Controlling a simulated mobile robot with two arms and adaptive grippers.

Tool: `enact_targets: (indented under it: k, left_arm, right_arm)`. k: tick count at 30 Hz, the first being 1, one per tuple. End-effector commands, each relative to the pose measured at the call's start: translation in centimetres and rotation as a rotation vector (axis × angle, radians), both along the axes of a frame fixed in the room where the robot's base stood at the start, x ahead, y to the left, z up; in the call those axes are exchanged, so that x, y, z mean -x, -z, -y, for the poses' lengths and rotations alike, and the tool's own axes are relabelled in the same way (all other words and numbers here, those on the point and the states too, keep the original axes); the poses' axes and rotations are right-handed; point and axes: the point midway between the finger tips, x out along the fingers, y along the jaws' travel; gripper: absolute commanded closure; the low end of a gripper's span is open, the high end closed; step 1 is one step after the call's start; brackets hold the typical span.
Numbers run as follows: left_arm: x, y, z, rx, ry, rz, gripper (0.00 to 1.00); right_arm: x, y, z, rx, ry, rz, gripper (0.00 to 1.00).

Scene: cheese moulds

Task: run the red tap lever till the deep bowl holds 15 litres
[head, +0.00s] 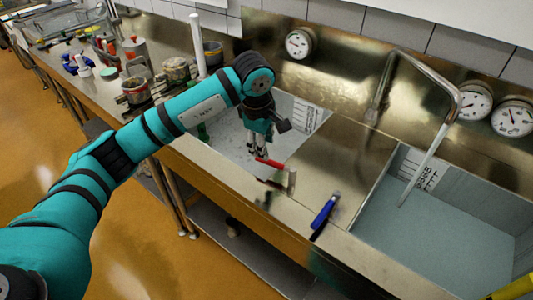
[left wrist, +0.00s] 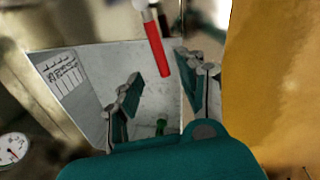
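The red tap lever (head: 268,162) sticks out from a post at the front edge of the left basin. My left gripper (head: 257,150) is just above and beside it, pointing down. In the left wrist view the red lever (left wrist: 156,52) reaches between the spread fingertips (left wrist: 158,88), with gaps on both sides. The right basin (head: 480,165) has a printed scale (head: 422,172) on its wall and pale blue water in it. I cannot tell which basin is the deep bowl. My right gripper is not in view.
The left basin (head: 227,135) also has a wall scale (head: 307,115). A blue lever (head: 325,212) stands on the front edge between the basins. Dial gauges (head: 299,43) line the back panel. Jars (head: 135,92) crowd the counter at left. A yellow object (head: 515,289) shows at lower right.

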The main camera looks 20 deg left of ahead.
Motion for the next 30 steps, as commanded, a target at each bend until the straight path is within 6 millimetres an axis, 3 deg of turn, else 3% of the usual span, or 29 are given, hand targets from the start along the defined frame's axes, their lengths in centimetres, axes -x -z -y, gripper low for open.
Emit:
enact_targets:
  k: [3, 9, 22, 30]
  left_arm:
    - [-0.4, 2.3, 0.2, 0.001, -0.001, -0.005, 0.60]
    - [-1.0, 5.1, 0.2, 0.002, -0.002, -0.002, 0.60]
    - [-1.2, 6.3, 0.2, 0.001, 0.000, 0.000, 0.60]
    - [-1.2, 6.3, 0.2, 0.001, -0.001, 0.000, 0.94]
  right_arm:
    - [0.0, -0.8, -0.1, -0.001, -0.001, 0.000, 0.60]
    - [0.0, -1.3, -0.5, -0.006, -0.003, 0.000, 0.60]
    - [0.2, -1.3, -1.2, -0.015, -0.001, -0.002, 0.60]
    - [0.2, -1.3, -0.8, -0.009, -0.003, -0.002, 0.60]
